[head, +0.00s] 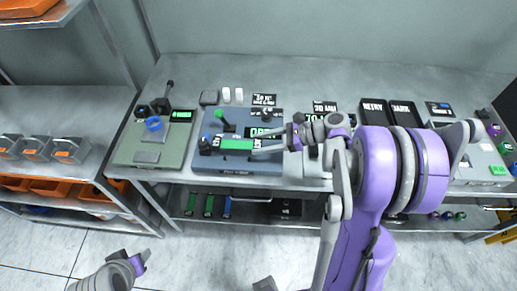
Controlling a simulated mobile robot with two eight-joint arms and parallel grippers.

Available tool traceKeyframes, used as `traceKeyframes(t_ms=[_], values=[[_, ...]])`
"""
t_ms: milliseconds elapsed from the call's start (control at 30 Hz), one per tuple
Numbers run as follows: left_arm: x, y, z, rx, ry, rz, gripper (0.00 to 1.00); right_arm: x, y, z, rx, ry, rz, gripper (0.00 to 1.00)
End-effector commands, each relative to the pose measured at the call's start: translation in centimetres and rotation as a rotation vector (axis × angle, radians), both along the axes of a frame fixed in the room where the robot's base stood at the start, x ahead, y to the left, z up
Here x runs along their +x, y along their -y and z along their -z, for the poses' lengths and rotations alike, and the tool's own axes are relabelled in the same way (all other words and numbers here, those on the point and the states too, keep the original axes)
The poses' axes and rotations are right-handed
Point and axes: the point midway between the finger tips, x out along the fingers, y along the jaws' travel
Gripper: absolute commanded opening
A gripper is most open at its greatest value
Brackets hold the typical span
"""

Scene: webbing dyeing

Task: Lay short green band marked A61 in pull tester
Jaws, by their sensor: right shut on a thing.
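A short green band (236,144) is held level over the blue-grey tester (214,168) on the table. A dark end piece (204,146) shows at the band's left end. Any A61 marking is too small to read. My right gripper (258,143) comes in from the right and is shut on the band's right end. I cannot tell whether the band touches the tester. The tester has a green-knobbed lever (226,121) and a display (265,132) that seems to read OPEN. My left gripper (139,263) is at the lower left, away from the table; its jaws are unclear.
Black trays (374,112) stand at the back right. Several bands, including a green one (208,206), lie on the lower shelf. A grey box (209,98) and small white pieces sit behind the tester.

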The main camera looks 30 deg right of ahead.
Motion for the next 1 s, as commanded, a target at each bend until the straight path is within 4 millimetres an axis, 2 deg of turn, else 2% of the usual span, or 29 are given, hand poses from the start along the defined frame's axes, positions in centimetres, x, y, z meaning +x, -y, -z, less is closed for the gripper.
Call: traceKeyframes(t_ms=[300, 667, 700, 833, 867, 1000], values=[[-0.1, 0.0, 0.4, 0.000, -0.003, 0.000, 0.50, 0.0, 0.0, 3.8, 0.001, 0.001, 0.000, 0.00], [-0.2, 0.0, 0.7, 0.000, -0.004, 0.000, 0.50, 0.0, -0.1, 4.1, 0.000, -0.001, 0.000, 0.00], [-0.2, 0.0, 0.7, 0.000, -0.004, 0.000, 0.50, 0.0, 0.0, 4.1, 0.000, 0.000, 0.000, 0.60], [-0.2, 0.0, 0.6, 0.000, -0.004, 0.000, 0.50, 0.0, 0.0, 4.1, 0.000, 0.000, 0.000, 0.83], [-0.2, 0.0, 0.6, 0.000, -0.004, 0.000, 0.50, 0.0, 0.0, 4.1, 0.000, 0.000, 0.000, 0.86], [-0.2, 0.0, 0.6, 0.000, -0.004, 0.000, 0.50, 0.0, 0.0, 4.1, 0.000, 0.000, 0.000, 0.86]])
